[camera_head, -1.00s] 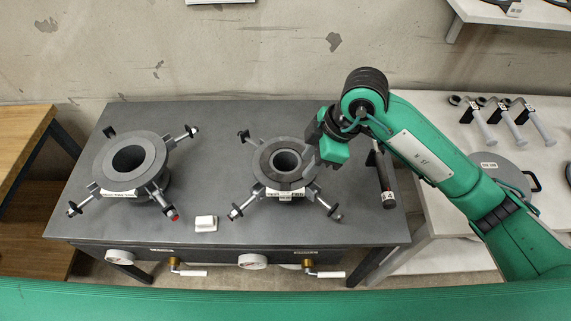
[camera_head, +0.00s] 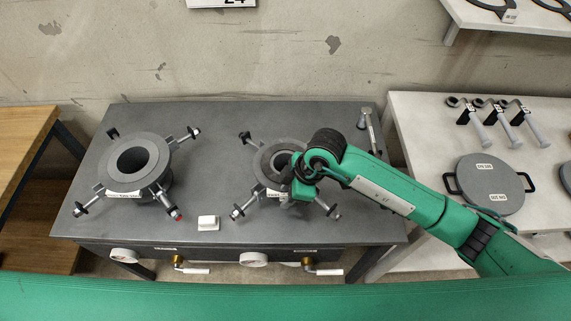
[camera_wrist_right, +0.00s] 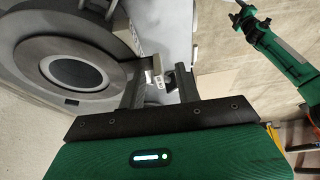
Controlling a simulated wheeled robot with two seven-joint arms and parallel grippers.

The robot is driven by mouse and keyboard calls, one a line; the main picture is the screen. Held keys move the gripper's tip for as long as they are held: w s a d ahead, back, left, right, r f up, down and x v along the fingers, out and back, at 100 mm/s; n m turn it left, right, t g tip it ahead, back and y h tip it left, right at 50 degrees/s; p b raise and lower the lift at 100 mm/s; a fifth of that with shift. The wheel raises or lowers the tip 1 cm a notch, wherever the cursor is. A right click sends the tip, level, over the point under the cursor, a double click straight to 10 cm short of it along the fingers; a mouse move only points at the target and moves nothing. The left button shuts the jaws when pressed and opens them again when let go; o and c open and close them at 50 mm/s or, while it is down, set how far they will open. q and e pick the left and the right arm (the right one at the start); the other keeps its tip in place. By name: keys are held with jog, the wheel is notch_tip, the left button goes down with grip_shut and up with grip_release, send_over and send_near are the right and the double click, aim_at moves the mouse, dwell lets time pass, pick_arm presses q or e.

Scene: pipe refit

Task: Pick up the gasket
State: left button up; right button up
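A dark flat ring that looks like the gasket (camera_head: 265,160) lies on the right flange (camera_head: 257,174). In the right wrist view the gasket (camera_wrist_right: 80,43) surrounds the bore, and a tab with a white label (camera_wrist_right: 157,83) is by the fingers. My right gripper (camera_head: 298,192) is at the flange's right front side, partly covering it. In the right wrist view its fingers (camera_wrist_right: 158,90) are apart, with the tab area between or just beyond them; contact is unclear. My left gripper (camera_wrist_right: 241,16) appears small at the wrist view's top right; its fingers are too small to read.
A second flange (camera_head: 132,160) with clamp bolts stands on the left of the dark table (camera_head: 215,120). A small white block (camera_head: 208,223) lies between the flanges. A handled tool (camera_head: 368,125) is at the back right. A round lidded plate (camera_head: 490,183) lies on the right table.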

grip_shut()
jog(key=shift+r, duration=0.15)
